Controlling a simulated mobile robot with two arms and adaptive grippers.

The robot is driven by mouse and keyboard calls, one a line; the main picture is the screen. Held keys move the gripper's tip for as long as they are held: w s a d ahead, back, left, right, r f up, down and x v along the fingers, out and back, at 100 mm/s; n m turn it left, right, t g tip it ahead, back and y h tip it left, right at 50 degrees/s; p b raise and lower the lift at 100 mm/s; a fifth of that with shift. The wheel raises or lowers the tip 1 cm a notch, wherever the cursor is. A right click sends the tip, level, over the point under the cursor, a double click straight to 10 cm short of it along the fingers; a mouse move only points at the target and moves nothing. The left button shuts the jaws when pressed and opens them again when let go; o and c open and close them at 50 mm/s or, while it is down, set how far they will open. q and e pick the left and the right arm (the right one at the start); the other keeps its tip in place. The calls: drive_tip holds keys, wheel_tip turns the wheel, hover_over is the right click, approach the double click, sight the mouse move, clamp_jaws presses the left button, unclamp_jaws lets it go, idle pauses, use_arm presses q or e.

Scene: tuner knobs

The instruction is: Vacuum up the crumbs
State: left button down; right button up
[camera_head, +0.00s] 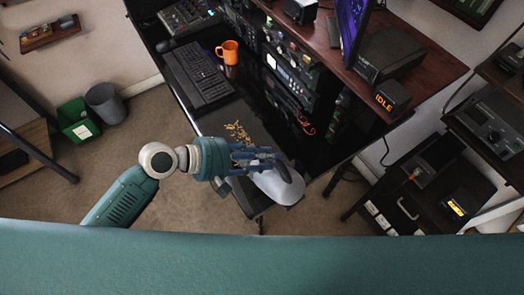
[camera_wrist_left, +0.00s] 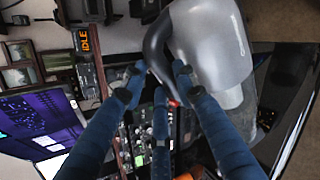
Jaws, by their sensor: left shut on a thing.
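My left gripper (camera_head: 262,160) reaches in from the left over the front part of the black desk (camera_head: 255,203). It is shut on the dark handle of a grey handheld vacuum (camera_head: 277,187). The vacuum's pale body hangs at the desk's near right corner. In the left wrist view the vacuum (camera_wrist_left: 215,45) fills the upper right, with its dark curved handle between my blue fingers (camera_wrist_left: 155,85). The yellow crumbs (camera_head: 238,132) lie in a patch on the desk, just above and left of my gripper. The vacuum appears apart from them. My right gripper is not in view.
A black keyboard (camera_head: 197,75) and an orange mug (camera_head: 228,52) stand farther back on the desk. Rack equipment (camera_head: 287,75) and a wooden shelf (camera_head: 420,65) with a monitor and an IDLE display (camera_head: 393,96) rise on the right. Bins (camera_head: 105,102) stand on the floor at left.

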sight(277, 167)
use_arm(q)
drive_tip(key=shift+s+d+r, duration=0.15)
drive_tip(key=shift+s+d, duration=0.45)
drive_tip(key=shift+s, duration=0.2)
drive_tip(key=shift+s+d+r, duration=0.15)
drive_tip(key=shift+s+d, duration=0.45)
drive_tip(key=shift+s, duration=0.2)
drive_tip(key=shift+w, duration=0.1)
drive_tip(key=shift+w+d, duration=0.5)
drive_tip(key=shift+d, duration=0.25)
drive_tip(key=shift+w+d, duration=0.5)
drive_tip(key=shift+d, duration=0.25)
drive_tip(key=shift+w+d, duration=0.5)
drive_tip(key=shift+d, duration=0.25)
drive_tip(key=shift+w, duration=0.1)
drive_tip(key=shift+w+a+b, duration=0.25)
drive_tip(key=shift+w+a, duration=0.55)
drive_tip(key=shift+w, duration=0.3)
drive_tip(key=shift+w+a+b, duration=0.2)
drive_tip(key=shift+w+a, duration=0.6)
drive_tip(key=shift+w, duration=0.3)
